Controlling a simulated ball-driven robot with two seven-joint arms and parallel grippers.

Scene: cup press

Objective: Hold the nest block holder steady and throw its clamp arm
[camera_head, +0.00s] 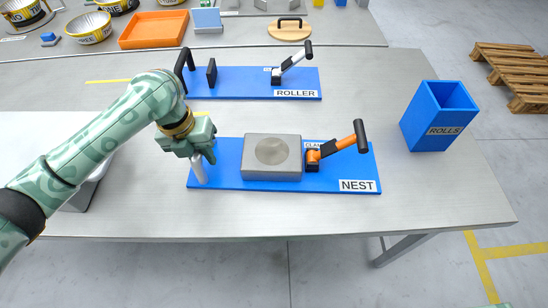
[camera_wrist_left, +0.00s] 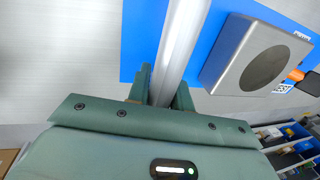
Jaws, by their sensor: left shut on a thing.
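The nest block holder is a blue base (camera_head: 232,184) labelled NEST, with a grey block (camera_head: 272,153) that has a round recess in its top. The block also shows in the wrist view (camera_wrist_left: 225,75). A pale grey upright handle (camera_head: 199,174) stands at the base's left end. My left gripper (camera_head: 203,156) is shut on this handle, which runs between its fingers in the wrist view (camera_wrist_left: 172,60). The orange clamp arm (camera_head: 340,144) with a black grip slants up and to the right, away from the block. My right gripper is not in view.
A second blue holder labelled ROLLER (camera_head: 233,84) lies behind. A blue ROLLS bin (camera_head: 433,117) stands at the right. An orange tray (camera_head: 154,30) and tins sit on the back table. The table (camera_head: 440,190) is clear right of the nest holder.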

